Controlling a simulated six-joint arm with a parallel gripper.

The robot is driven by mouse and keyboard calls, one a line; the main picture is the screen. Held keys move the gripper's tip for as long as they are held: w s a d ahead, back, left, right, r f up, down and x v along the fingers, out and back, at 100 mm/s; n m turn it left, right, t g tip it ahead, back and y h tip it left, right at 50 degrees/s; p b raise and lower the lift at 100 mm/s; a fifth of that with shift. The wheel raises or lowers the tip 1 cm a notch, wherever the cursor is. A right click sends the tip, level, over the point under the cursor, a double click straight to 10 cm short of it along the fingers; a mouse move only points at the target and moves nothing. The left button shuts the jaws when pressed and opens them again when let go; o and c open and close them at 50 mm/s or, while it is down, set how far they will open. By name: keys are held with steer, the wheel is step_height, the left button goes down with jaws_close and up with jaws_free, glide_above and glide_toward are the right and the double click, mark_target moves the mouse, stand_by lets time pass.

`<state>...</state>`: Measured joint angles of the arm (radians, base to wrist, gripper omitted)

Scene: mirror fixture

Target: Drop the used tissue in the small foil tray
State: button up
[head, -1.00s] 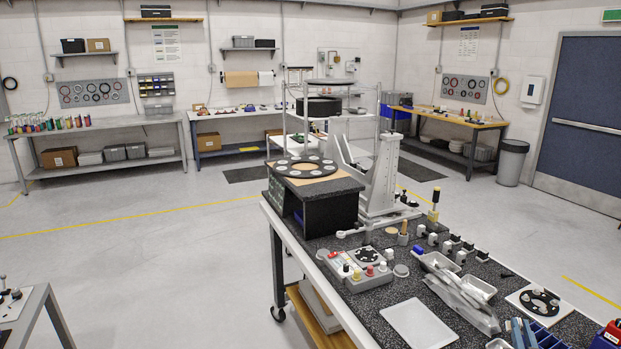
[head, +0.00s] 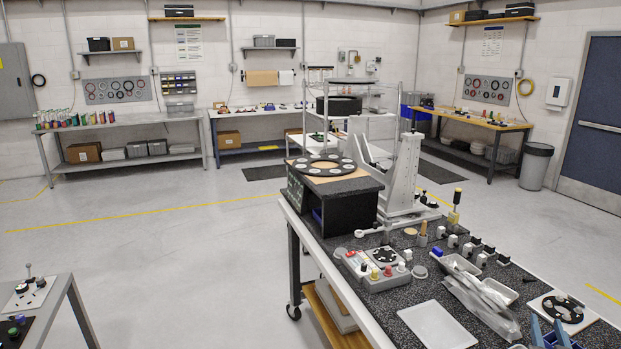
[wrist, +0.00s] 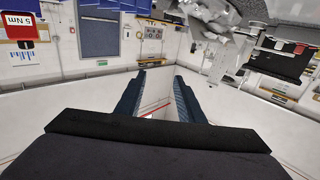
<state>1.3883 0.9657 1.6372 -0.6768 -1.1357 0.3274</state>
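Two shallow silvery trays, one at the back (head: 460,263) and one nearer (head: 500,290), lie on the dark bench mat in the head view. I cannot tell which is the small foil tray. Crumpled, shiny grey-white sheets (head: 480,306) lie just in front of them. I cannot pick out a used tissue with certainty. My gripper's blue fingers (head: 550,332) rise at the bottom right edge of the head view, nearer the camera than the trays. In the wrist view my gripper (wrist: 160,78) is open, with only floor and wall between its fingers.
A flat white tray (head: 437,325) lies left of the crumpled sheets. A white plate with a dark disc (head: 563,310) lies to the right. A grey button box (head: 375,270), several small knobs and a tall white fixture (head: 403,180) stand farther back.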

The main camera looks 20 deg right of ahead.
step_height(320, 180, up, 7)
steer(key=b, duration=0.2)
steer(key=shift+r, duration=0.15)
stand_by(0.4)
